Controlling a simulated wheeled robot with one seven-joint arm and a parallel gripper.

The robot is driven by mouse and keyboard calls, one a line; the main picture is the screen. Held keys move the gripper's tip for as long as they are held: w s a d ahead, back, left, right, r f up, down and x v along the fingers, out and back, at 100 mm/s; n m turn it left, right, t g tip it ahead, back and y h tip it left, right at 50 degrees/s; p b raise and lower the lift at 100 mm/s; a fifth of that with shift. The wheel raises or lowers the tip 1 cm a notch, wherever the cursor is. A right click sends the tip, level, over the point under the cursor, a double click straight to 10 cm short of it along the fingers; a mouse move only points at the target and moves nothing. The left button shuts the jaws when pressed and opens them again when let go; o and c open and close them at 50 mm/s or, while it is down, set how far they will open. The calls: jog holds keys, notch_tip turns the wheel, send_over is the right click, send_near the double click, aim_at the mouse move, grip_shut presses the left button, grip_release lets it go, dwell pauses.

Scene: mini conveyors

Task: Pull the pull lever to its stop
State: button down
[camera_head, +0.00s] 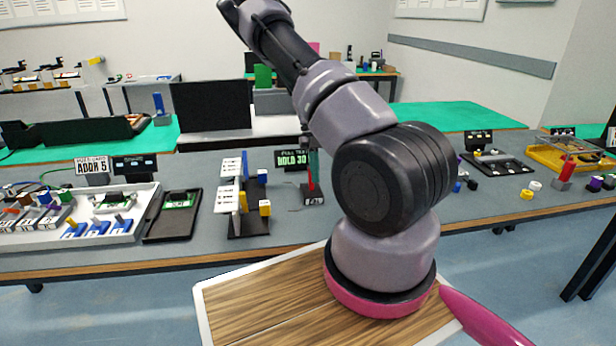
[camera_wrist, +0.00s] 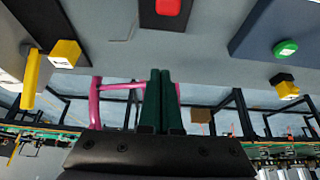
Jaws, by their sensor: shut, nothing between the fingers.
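The pull lever (camera_head: 309,178) appears to be the slim red upright on a small dark, labelled base, just left of my arm in the head view. A red block on a black strip (camera_wrist: 168,7), which appears to be the same lever, shows at the top edge of the wrist view. My gripper (camera_wrist: 161,73) has its two dark green fingers pressed together, with nothing between them. The fingertips are apart from the red block in the picture. In the head view my arm hides much of the area around the gripper.
A blue plate with a green button (camera_wrist: 285,48) lies right in the wrist view. A yellow tray (camera_head: 545,157) is far right.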

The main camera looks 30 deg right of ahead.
jog(key=w+v, duration=0.1)
jog(key=v, duration=0.9)
jog(key=shift+d+f, duration=0.2)
jog(key=shift+f, duration=0.2)
jog(key=shift+w, duration=0.15)
jog(key=s+a+r+n+t+y, duration=0.1)
jog(key=s+a+r+n+t, duration=0.3)
jog(key=r+n, duration=0.55)
jog(key=s+a+r+n+t+y, duration=0.15)
jog(key=s+a+r+n, duration=0.45)
jog(key=r, duration=0.7)
jog(key=s+a+r+n+t+h, duration=0.1)
jog(key=s+a+r+n+t, duration=0.2)
jog(key=s+n, duration=0.5)
jog(key=s+a+r+n+t+h, duration=0.1)
jog(key=s+a+r+n+t, duration=0.3)
jog(key=s+n, duration=0.5)
notch_tip(320, 180, up, 3)
jog(key=a+n, duration=0.1)
jog(key=n, duration=0.1)
jog(key=shift+n, duration=0.35)
